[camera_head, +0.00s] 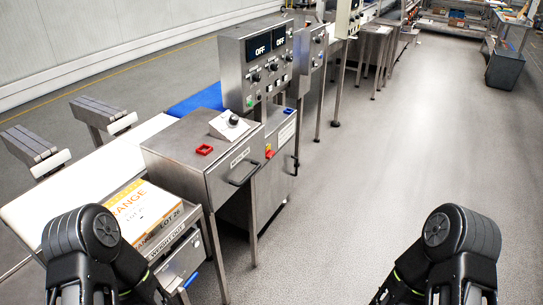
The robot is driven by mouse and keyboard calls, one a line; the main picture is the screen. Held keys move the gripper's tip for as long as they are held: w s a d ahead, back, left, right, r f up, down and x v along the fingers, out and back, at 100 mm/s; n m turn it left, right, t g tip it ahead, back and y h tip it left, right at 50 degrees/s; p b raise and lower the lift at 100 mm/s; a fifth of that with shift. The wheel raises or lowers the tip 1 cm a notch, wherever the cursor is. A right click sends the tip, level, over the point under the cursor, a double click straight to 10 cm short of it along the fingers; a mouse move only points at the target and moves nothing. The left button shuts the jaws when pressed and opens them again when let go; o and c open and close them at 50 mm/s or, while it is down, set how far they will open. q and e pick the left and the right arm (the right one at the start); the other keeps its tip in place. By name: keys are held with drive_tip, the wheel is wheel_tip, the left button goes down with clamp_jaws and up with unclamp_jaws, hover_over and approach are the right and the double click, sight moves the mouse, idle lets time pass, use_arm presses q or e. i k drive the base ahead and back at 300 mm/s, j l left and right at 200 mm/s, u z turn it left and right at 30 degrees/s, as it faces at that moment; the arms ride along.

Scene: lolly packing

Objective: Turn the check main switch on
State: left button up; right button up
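A steel control panel (255,62) stands on a post at upper middle. Its two dark displays (262,48) both read OFF, and several knobs and buttons sit below them. A small red and yellow rotary switch (269,151) is on the front of the steel cabinet (283,138) under the panel. Its handle position is too small to tell, and I cannot read a label marking it as the check main switch. Only my arm links show at the lower left and lower right, well short of the panel. Both grippers are out of view.
A steel bin (216,176) with a front handle stands nearer than the cabinet. An orange-and-white box (146,212) sits at lower left. The floor (360,190) to the right is clear.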

sight(269, 154)
drive_tip(key=i+l+u, duration=0.1)
drive_tip(key=i+l, duration=0.25)
drive_tip(key=i+l+u, duration=0.1)
drive_tip(key=i+l, duration=0.25)
drive_tip(key=l, duration=0.25)
drive_tip(key=i+l+u, duration=0.1)
drive_tip(key=i+l, duration=0.2)
drive_tip(key=l, duration=0.25)
drive_tip(key=i+l+u, duration=0.1)
drive_tip(key=i+l, duration=0.2)
drive_tip(key=l, duration=0.25)
drive_tip(key=i+l, duration=0.3)
drive_tip(key=l, duration=0.25)
drive_tip(key=i+l+u, duration=0.15)
drive_tip(key=i+l, duration=0.15)
drive_tip(key=l, duration=0.25)
drive_tip(key=i+l+u, duration=0.1)
drive_tip(key=i+l, duration=0.15)
drive_tip(key=l, duration=0.35)
drive_tip(key=i+l+u, duration=0.1)
drive_tip(key=l, duration=0.55)
drive_tip(key=i, duration=0.1)
